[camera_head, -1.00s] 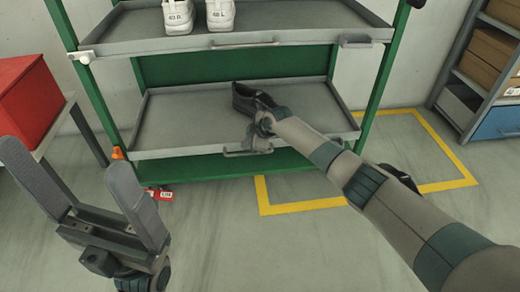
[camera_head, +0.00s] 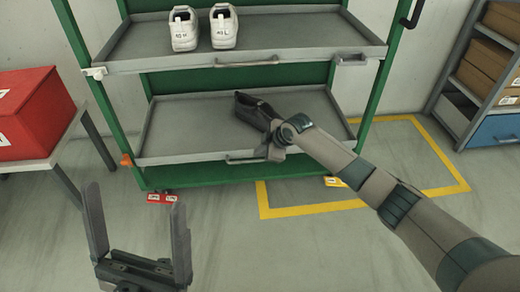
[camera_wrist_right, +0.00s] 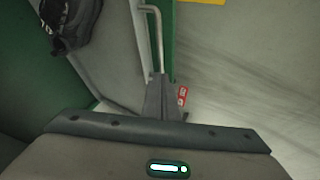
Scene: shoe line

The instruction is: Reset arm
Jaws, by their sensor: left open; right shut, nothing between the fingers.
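My left gripper (camera_head: 138,215) is open and empty over the floor at the lower left of the head view, with its two fingers pointing up. My right arm reaches in from the right to the front edge of the rack's lower shelf (camera_head: 190,125). My right gripper (camera_head: 272,152) is partly hidden by its own wrist there. In the right wrist view the right gripper (camera_wrist_right: 162,85) is shut and empty, its tips close to a metal handle (camera_wrist_right: 157,35); contact cannot be told. A dark shoe (camera_head: 248,110) lies on the lower shelf and shows in the wrist view (camera_wrist_right: 72,20).
White shoes (camera_head: 184,30) stand on the rack's upper shelf (camera_head: 290,35). A red box (camera_head: 35,115) sits on a table at the left. A grey shelf unit with brown boxes (camera_head: 482,70) stands at the right. The floor inside the yellow marking (camera_head: 310,208) is mostly clear.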

